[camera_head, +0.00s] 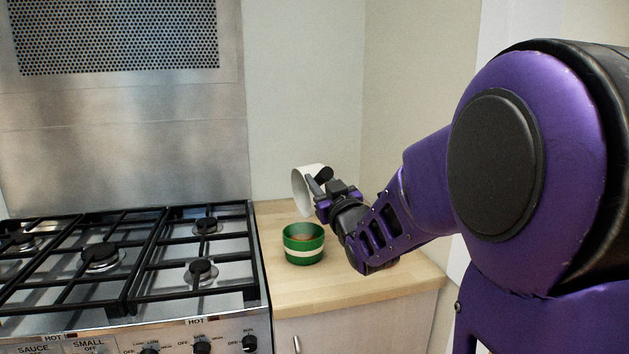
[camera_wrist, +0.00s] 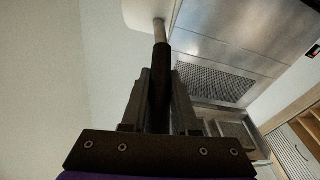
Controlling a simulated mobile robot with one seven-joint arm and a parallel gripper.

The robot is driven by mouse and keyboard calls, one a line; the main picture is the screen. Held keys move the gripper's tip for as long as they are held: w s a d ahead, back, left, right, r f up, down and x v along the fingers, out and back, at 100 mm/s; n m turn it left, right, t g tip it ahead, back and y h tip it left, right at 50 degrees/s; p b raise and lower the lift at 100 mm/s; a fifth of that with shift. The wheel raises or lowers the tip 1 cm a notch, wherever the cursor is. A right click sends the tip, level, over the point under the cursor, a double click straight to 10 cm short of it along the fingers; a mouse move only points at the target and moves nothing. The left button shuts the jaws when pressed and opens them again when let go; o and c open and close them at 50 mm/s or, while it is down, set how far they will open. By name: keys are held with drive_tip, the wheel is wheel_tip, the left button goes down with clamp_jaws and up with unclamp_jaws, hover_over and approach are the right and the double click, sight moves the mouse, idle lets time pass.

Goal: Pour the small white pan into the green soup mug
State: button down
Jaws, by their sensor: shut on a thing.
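The small white pan (camera_head: 302,191) is held in the air above the wooden counter, strongly tilted, with its opening turned to the left. My gripper (camera_head: 322,187) is shut on its black handle. In the wrist view the handle (camera_wrist: 160,75) lies between my gripper's fingers (camera_wrist: 160,100), and part of the white pan (camera_wrist: 142,12) shows at the top edge. The green soup mug (camera_head: 303,256), with a pale band, stands upright on the counter below the pan. Something brownish shows inside the mug. The inside of the pan is mostly hidden.
The wooden counter (camera_head: 350,291) has free room in front of and right of the mug. The range cooker with black grates (camera_head: 145,262) stands directly left of the counter. A wall rises behind, and a steel splashback (camera_head: 120,165) stands behind the cooker.

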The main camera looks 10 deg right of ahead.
drive_tip(key=shift+a+r+n, duration=0.15)
drive_tip(key=shift+a+n, duration=0.15)
drive_tip(key=shift+a, duration=0.05)
drive_tip(key=shift+s+a+n, duration=0.15)
drive_tip(key=shift+a+n, duration=0.15)
idle(1.0)
drive_tip(key=shift+s+a+n+y, duration=0.1)
drive_tip(key=shift+a+n+y, duration=0.3)
drive_tip(key=shift+a+n, duration=0.25)
drive_tip(key=shift+a, duration=0.1)
idle(1.0)
drive_tip(key=shift+s+a+f+n, duration=0.15)
drive_tip(key=shift+a+f+n, duration=0.2)
drive_tip(key=shift+a+n, duration=0.4)
drive_tip(key=shift+d, duration=0.1)
idle(1.6)
